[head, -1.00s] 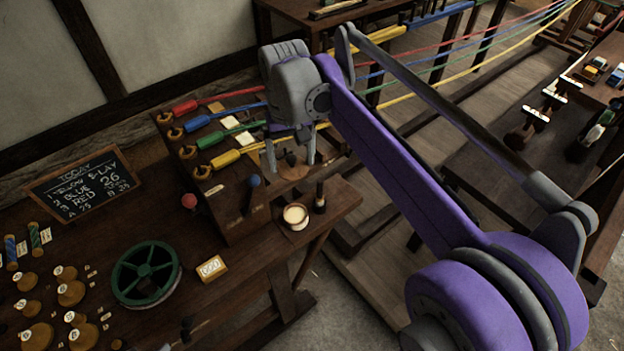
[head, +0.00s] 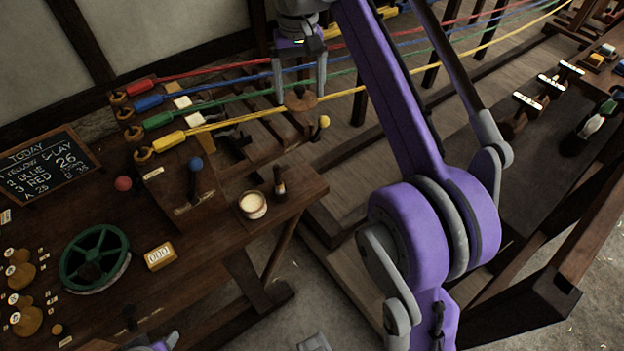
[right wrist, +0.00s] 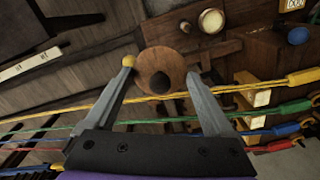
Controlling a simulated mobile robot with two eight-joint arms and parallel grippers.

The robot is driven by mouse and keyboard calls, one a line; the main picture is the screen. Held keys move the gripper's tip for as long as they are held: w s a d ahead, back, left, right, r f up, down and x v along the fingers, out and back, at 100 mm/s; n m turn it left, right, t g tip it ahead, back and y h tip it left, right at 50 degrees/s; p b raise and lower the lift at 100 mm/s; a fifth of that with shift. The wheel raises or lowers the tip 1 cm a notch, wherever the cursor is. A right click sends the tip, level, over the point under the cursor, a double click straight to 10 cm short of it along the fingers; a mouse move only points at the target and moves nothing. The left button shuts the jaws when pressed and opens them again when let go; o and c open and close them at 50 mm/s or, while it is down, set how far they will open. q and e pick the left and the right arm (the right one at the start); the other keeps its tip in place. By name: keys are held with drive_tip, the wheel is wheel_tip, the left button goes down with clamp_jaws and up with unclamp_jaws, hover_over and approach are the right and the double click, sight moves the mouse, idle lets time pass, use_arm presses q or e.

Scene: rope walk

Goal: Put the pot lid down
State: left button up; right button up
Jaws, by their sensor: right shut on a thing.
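The pot lid is a round wooden disc with a dark knob (head: 299,101). My right gripper (head: 300,92) is shut on it, one finger on each side, and holds it in the air by the yellow rope. In the right wrist view the lid (right wrist: 160,62) sits between the fingertips. I cannot tell whether the lid touches the rope. The open pot with cream contents (head: 253,205) stands at the bench's right end; it also shows in the right wrist view (right wrist: 211,21). Part of my left gripper (head: 153,345) shows at the bottom edge; its fingers are unclear.
Red, blue, green and yellow ropes (head: 320,97) stretch from the hooks at left past my right gripper. A lever with a yellow knob (head: 324,122) stands near the lid. A dark-handled tool (head: 279,181) stands beside the pot. A green wheel (head: 95,257) and a counter (head: 160,256) are on the bench (head: 200,275).

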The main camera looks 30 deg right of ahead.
sight(303, 181)
wheel_tip(303, 181, down, 28)
drive_tip(key=b, duration=0.4)
drive_tip(key=shift+b, duration=0.3)
drive_tip(key=o, duration=0.9)
drive_tip(key=shift+f, duration=0.15)
drive_tip(key=shift+o, duration=0.7)
drive_tip(key=shift+r, duration=0.5)
wheel_tip(303, 181, up, 12)
drive_tip(key=p, duration=0.1)
drive_tip(key=shift+f+p, duration=0.25)
drive_tip(key=shift+p, duration=0.15)
